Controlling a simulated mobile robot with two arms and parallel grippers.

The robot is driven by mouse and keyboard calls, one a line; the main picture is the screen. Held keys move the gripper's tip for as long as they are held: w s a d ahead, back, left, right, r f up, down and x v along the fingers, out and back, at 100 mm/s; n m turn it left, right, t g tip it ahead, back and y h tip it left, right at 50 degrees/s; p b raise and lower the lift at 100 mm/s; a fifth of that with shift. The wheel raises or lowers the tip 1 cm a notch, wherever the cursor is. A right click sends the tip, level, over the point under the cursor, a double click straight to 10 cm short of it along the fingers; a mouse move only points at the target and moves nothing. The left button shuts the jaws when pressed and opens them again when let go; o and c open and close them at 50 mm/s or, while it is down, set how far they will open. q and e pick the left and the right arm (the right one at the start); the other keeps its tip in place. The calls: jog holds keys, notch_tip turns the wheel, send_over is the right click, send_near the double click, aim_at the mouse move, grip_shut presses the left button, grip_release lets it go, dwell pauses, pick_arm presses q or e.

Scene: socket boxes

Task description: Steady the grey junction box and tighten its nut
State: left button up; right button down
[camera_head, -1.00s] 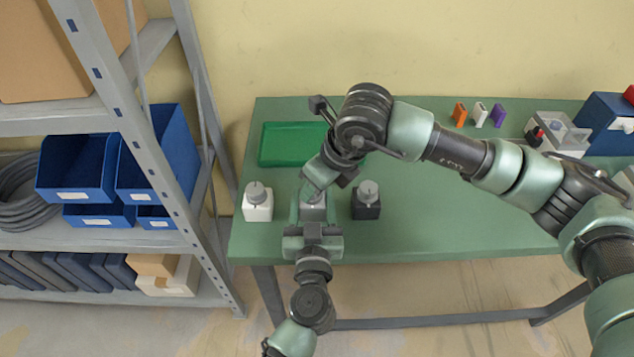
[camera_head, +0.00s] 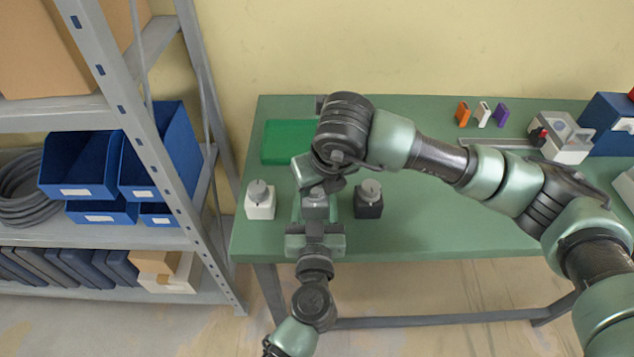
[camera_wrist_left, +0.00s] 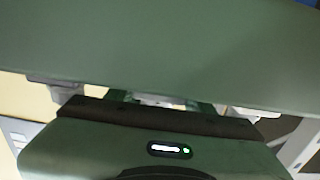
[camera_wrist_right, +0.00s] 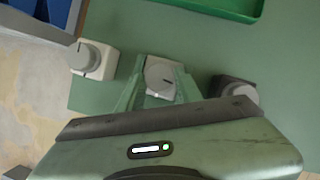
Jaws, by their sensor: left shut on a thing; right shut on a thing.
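The grey junction box (camera_head: 316,213) stands on the green table between a white box (camera_head: 260,202) and a dark box (camera_head: 368,201). Its round grey nut (camera_wrist_right: 160,77) is on top, with a dark mark on it. My left gripper (camera_head: 315,222) comes from the front edge and is shut on the grey box; its fingers (camera_wrist_left: 160,102) flank the box in the left wrist view. My right gripper (camera_head: 314,191) reaches down from above and is shut on the nut, its fingers on either side in the right wrist view. The grip contacts are partly hidden.
A green tray (camera_head: 288,142) lies behind, partly covered by my right arm. Orange, white and purple pieces (camera_head: 482,114) stand at the back. A grey device (camera_head: 560,138) and a blue case (camera_head: 608,122) are at the right. A shelf with blue bins (camera_head: 80,165) stands left.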

jog(key=c, duration=0.9)
grip_release()
jog(key=shift+c, duration=0.2)
jog(key=shift+r, duration=0.1)
jog(key=v, duration=1.1)
jog(key=shift+s+r, duration=0.25)
jog(key=shift+r, duration=0.1)
jog(key=shift+d, duration=0.1)
